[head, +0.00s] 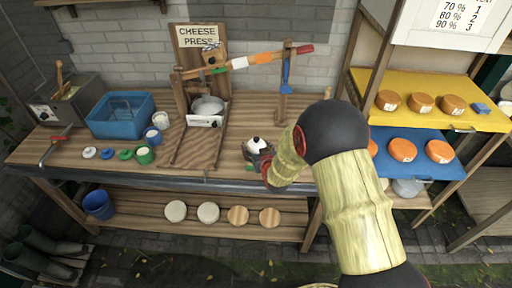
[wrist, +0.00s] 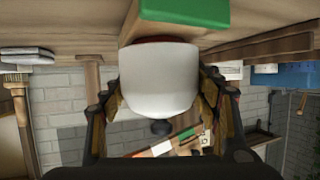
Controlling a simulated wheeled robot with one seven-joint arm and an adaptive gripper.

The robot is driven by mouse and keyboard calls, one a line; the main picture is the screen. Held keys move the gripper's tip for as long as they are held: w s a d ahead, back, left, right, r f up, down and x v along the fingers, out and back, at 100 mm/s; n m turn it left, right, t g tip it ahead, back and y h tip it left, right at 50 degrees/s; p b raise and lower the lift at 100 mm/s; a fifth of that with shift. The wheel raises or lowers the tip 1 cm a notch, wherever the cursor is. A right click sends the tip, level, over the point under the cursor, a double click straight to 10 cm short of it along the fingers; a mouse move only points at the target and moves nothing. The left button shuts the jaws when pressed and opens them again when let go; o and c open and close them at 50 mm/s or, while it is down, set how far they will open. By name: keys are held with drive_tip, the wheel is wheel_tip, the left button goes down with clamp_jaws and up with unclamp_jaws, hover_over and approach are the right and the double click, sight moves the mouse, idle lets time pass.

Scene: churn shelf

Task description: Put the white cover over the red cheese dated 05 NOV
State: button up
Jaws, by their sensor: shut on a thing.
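A white cover (wrist: 160,80) with a dark knob is between the fingers of my gripper (wrist: 160,105) in the wrist view, which looks upside down. My gripper is shut on it. A thin reddish-brown edge (wrist: 165,40) shows at the cover's rim, against a green block (wrist: 185,14); most of whatever it belongs to is hidden. I cannot tell whether the cover rests on it. In the head view the white cover (head: 257,144) is at the bench's right front, with my gripper (head: 259,158) around it. No 05 NOV date is readable.
The wooden bench (head: 130,178) carries a cheese press (head: 207,110), a blue tub (head: 120,115) and several small pots and lids. At right, orange cheeses (head: 421,102) stand on a yellow shelf (head: 440,83), and more on a blue shelf (head: 425,138). My arm hides part of the blue shelf.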

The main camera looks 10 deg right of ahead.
drive_tip(key=shift+f+b, duration=0.45)
idle(0.4)
drive_tip(key=o, duration=1.1)
drive_tip(key=shift+o, duration=0.5)
drive_tip(key=v, duration=1.2)
drive_tip(key=shift+r, duration=0.1)
